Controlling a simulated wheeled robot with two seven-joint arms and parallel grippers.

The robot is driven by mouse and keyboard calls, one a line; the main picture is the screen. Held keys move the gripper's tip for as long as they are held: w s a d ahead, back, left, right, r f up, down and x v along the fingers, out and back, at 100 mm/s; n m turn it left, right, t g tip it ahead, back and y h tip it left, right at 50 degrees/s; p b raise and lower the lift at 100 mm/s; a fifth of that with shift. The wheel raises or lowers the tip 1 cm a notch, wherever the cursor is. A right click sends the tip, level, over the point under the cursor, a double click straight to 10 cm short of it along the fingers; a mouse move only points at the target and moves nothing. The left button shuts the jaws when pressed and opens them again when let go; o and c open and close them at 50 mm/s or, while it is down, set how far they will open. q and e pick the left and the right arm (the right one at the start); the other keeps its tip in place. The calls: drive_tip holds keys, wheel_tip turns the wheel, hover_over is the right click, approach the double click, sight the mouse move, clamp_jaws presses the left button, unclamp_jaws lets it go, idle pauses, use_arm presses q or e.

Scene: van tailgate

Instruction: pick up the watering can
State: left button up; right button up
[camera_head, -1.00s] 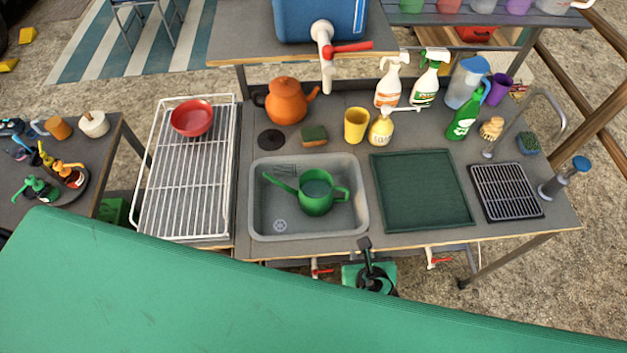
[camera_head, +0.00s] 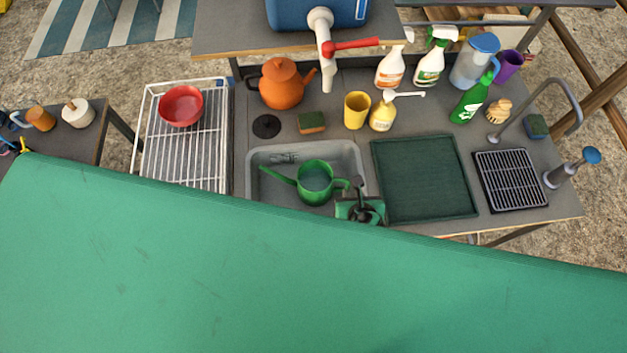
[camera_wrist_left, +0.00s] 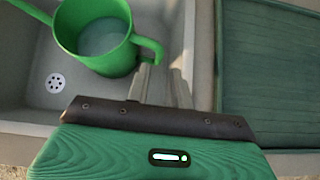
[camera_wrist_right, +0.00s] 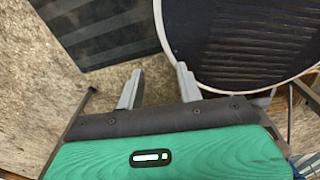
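The green watering can (camera_head: 314,184) stands upright in the grey sink (camera_head: 262,158), its spout to the left and its handle to the right. It also shows in the left wrist view (camera_wrist_left: 92,40). My left gripper (camera_head: 356,184) is at the sink's right front edge, close to the handle. In the left wrist view its two fingers (camera_wrist_left: 164,75) are apart, with the handle just beyond the left fingertip; I cannot tell whether they touch. My right gripper (camera_wrist_right: 157,78) is open and empty over the ground, and is not seen in the head view.
A green drying mat (camera_head: 423,178) lies right of the sink, with a black grid tray (camera_head: 511,180) beyond. A yellow cup (camera_head: 356,110), sponge (camera_head: 311,122), orange kettle (camera_head: 281,86) and bottles stand behind. A white rack (camera_head: 185,150) holding a red bowl (camera_head: 181,105) is on the left.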

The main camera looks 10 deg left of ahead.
sight(348, 186)
use_arm(q)
drive_tip(key=shift+p+x, duration=0.45)
drive_tip(key=shift+x, duration=0.4)
drive_tip(key=p+x, duration=0.1)
drive_tip(key=x, duration=0.2)
drive_tip(key=shift+w+a, duration=0.1)
drive_tip(key=shift+a, duration=0.05)
drive_tip(key=shift+w+f, duration=0.25)
drive_tip(key=shift+f, duration=0.05)
use_arm(e)
drive_tip(key=shift+w+a+r, duration=0.3)
drive_tip(key=shift+w+r, duration=0.1)
drive_tip(key=shift+r, duration=0.15)
drive_tip(key=shift+w+a+r, duration=0.3)
drive_tip(key=shift+w+r, duration=0.1)
drive_tip(key=shift+r, duration=0.1)
use_arm(q)
clamp_jaws()
use_arm(e)
drive_tip(key=shift+d, duration=0.3)
